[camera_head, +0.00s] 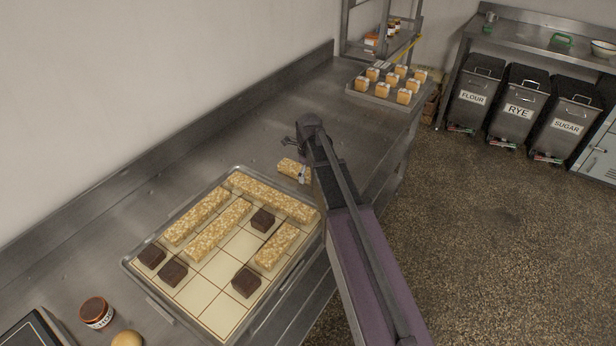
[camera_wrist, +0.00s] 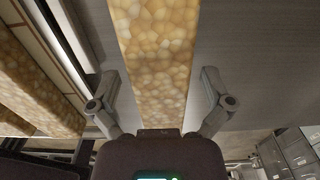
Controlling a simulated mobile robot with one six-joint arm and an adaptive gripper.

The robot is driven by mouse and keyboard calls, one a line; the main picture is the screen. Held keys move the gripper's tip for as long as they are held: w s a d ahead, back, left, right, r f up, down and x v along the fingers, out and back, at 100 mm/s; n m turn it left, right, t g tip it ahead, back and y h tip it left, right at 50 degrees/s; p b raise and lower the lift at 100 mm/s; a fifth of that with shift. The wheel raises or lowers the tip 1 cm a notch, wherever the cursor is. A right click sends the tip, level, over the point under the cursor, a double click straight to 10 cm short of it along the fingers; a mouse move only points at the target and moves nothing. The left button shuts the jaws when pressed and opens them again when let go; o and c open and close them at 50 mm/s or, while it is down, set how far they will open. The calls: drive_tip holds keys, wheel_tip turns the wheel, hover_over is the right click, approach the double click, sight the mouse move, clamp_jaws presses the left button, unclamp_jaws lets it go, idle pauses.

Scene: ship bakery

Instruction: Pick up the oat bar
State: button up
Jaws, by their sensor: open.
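A pale, grainy oat bar (camera_head: 288,168) lies on the steel counter just beyond the far right corner of the tray. Its near end is hidden behind my arm. In the wrist view the oat bar (camera_wrist: 155,50) runs lengthwise up the middle, between the two fingers. My gripper (camera_wrist: 159,88) is open, one finger on each side of the bar with a gap on both sides. In the head view my gripper (camera_head: 302,172) is over the bar, mostly hidden by my own arm. I cannot tell how high it is above the counter.
A gridded tray (camera_head: 205,312) holds several more oat bars and dark brown squares; its edge (camera_wrist: 75,50) is left of my gripper. A tray of orange-and-white cubes (camera_head: 376,100) stands farther back. A jar (camera_head: 96,312) is front left. The counter (camera_head: 255,118) beyond the bar is clear.

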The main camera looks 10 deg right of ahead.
sight(309, 173)
drive_tip(key=c, duration=1.2)
drive_tip(key=shift+c, duration=0.2)
drive_tip(key=shift+r, duration=0.25)
wheel_tip(309, 173, up, 10)
drive_tip(key=p, duration=1)
drive_tip(key=shift+f, duration=0.25)
